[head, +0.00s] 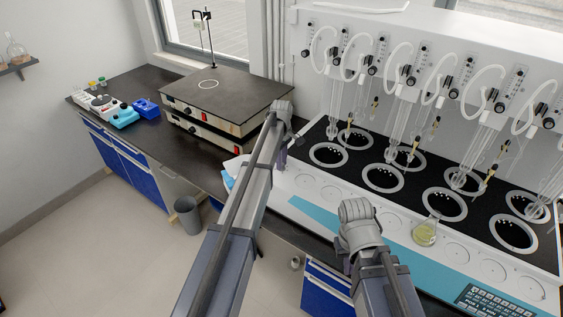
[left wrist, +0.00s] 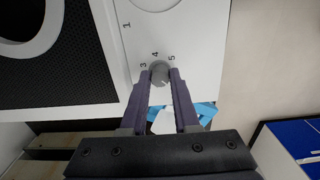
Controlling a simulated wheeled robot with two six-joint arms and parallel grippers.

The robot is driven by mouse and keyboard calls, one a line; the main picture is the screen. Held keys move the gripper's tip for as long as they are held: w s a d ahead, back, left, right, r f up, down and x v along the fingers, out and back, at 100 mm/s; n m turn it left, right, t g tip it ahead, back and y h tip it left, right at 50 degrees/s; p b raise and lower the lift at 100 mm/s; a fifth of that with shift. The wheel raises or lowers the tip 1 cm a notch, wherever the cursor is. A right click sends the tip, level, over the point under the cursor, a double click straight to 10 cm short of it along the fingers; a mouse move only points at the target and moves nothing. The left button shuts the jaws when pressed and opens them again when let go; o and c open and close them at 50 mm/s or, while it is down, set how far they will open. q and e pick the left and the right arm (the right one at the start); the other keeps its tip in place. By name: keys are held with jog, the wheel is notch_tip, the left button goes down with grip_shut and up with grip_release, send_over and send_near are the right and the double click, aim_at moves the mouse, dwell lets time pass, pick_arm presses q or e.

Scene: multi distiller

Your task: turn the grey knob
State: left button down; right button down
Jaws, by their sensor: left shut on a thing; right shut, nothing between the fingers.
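The grey knob (left wrist: 159,69) sits on the distiller's white panel, with the numbers 3, 4 and 5 printed around its far side. My left gripper (left wrist: 161,80) has its two dark fingers shut on it, one on each side. In the head view my left gripper (head: 282,157) points down at the distiller's left front corner, and the knob is hidden there. My right gripper (head: 357,225) is over the distiller's front edge, away from the knob and empty. Its fingertips are largely hidden by my own arm.
The distiller (head: 313,183) has black plates with white rings and glassware above. A flask (head: 425,232) with yellowish liquid stands on its front panel. A hot plate (head: 215,100) and a blue rack (head: 146,108) are on the dark bench at left. A grey bin (head: 187,214) stands on the floor.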

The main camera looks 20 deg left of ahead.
dwell(0.4)
pick_arm(q)
jog(key=m, duration=0.5)
jog(key=shift+m, duration=0.3)
jog(key=m, duration=1)
jog(key=shift+m, duration=0.4)
jog(key=m, duration=0.4)
jog(key=shift+m, duration=0.4)
jog(key=c, duration=0.7)
grip_release()
jog(key=shift+o, duration=0.2)
